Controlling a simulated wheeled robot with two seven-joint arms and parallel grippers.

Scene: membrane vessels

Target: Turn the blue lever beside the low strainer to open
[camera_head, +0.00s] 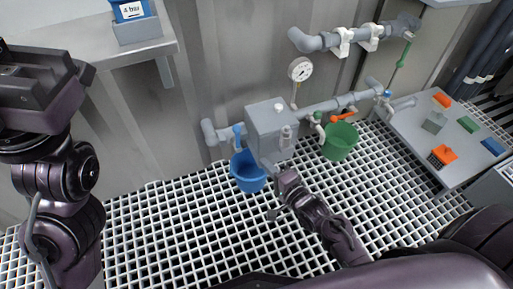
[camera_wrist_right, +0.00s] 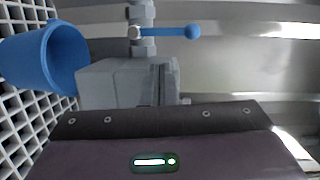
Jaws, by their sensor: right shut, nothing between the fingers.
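The low strainer (camera_head: 270,132) is a grey box on a low pipe by the wall. The blue lever (camera_head: 238,132) is on the pipe just left of it and points up, crosswise to the pipe. In the right wrist view the blue lever (camera_wrist_right: 180,31) has a ball end, and the strainer (camera_wrist_right: 115,82) is partly hidden by my gripper body. My right gripper (camera_head: 284,181) is shut and empty, in front of and below the strainer, apart from the lever. My left gripper (camera_head: 42,88) is raised at the left; its fingers are not clear.
A blue bucket (camera_head: 247,172) stands below the lever, close to my right gripper. A gauge (camera_head: 300,69) rises behind. A grey table (camera_head: 405,130) with small blocks is at the right. The grating in front is free.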

